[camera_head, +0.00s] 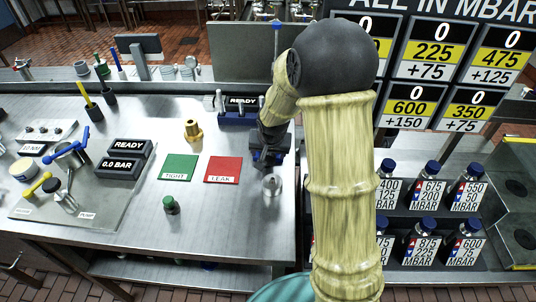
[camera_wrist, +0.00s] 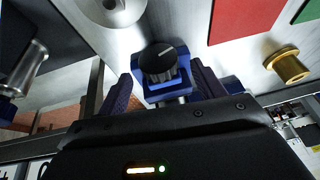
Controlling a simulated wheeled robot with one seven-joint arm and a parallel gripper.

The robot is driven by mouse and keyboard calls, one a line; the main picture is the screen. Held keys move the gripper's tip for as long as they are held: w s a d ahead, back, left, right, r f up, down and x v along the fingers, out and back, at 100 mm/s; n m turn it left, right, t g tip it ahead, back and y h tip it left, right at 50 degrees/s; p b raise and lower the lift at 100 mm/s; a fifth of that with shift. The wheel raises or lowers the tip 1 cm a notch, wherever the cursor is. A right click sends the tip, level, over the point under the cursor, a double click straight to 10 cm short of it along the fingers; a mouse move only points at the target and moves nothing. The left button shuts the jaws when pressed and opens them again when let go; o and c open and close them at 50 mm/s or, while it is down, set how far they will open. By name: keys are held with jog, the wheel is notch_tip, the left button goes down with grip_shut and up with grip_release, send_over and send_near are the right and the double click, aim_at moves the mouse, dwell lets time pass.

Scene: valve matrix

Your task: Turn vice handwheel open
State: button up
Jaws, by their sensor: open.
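The vice handwheel (camera_wrist: 158,60) is a black ribbed knob with a pale mark line on its face. It sits on the blue vice (camera_wrist: 182,54) in the wrist view. My gripper (camera_wrist: 163,86) is open, with one dark finger on each side of the handwheel. I see gaps on both sides, so the fingers do not appear to grip it. In the head view my gripper (camera_head: 268,140) is at the bench's right part, over the blue vice (camera_head: 262,158). There my arm and gripper hide most of the vice, and I cannot make out the handwheel.
A silver round part (camera_head: 271,185) stands just in front of the vice. A red LEAK mat (camera_head: 223,170), a green TIGHT mat (camera_head: 179,167) and a brass fitting (camera_head: 193,131) lie to the left. A rack with several labelled bottles (camera_head: 428,190) stands right of my arm.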

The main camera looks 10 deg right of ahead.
jog(key=shift+x, duration=1.1)
jog(key=shift+c, duration=0.2)
jog(key=c, duration=1)
jog(key=shift+o, duration=0.2)
